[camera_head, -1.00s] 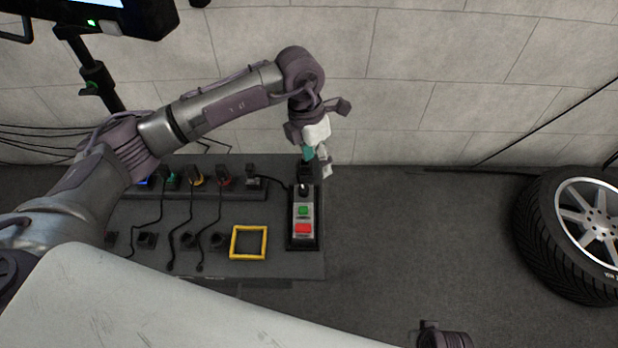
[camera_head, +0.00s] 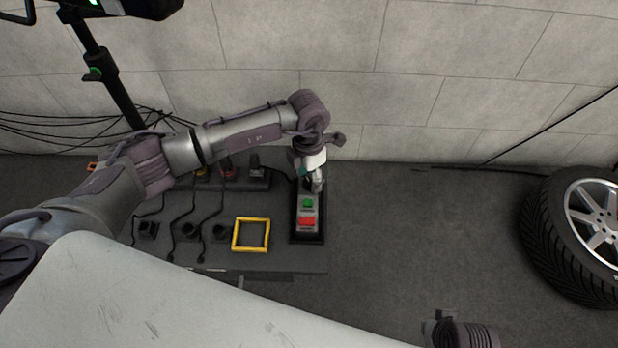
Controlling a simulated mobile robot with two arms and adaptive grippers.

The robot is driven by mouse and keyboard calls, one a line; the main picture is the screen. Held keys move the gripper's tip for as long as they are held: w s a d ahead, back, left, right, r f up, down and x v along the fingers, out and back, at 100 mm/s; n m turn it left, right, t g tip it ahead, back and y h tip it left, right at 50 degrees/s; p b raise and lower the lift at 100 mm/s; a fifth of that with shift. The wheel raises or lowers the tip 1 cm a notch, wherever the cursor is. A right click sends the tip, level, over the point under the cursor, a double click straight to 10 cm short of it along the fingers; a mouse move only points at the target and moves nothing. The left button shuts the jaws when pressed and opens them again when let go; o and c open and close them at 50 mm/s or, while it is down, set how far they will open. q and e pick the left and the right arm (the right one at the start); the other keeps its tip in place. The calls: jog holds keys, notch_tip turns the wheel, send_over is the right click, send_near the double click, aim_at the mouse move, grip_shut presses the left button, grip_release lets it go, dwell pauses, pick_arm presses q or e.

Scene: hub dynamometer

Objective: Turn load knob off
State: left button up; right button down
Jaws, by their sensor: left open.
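The control box (camera_head: 308,232) stands at the right end of the dark bench. Its grey face carries a green button (camera_head: 307,203) and a red button (camera_head: 307,221). The load knob, a dark knob above the green button, is now hidden behind my left gripper (camera_head: 316,185). My left gripper is open and points down over the knob end of the box. I cannot tell whether its fingers touch the knob. Part of my right arm (camera_head: 460,332) shows at the bottom edge; its fingers cannot be made out.
A yellow square frame (camera_head: 251,250) lies on the bench (camera_head: 290,262) left of the box. Several black plugs and cables lie further left. A wheel (camera_head: 585,235) stands at the far right. The floor between bench and wheel is clear.

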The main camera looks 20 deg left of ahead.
pick_arm(q)
jog(key=shift+f, duration=0.2)
pick_arm(e)
jog(key=shift+r, duration=0.15)
pick_arm(q)
grip_shut()
pick_arm(e)
jog(key=shift+w, duration=0.1)
pick_arm(q)
jog(key=n+p, duration=0.4)
jog(key=n, duration=0.4)
jog(key=shift+r, duration=0.1)
jog(key=shift+n, duration=0.6)
pick_arm(e)
jog(key=s+f, duration=0.2)
jog(key=f, duration=0.5)
jog(key=s+f, duration=0.2)
jog(key=f, duration=0.5)
jog(key=shift+s+d+g, duration=0.25)
jog(key=shift+s+g, duration=0.05)
jog(key=shift+g, duration=0.1)
jog(key=shift+f, duration=0.1)
pick_arm(q)
grip_release()
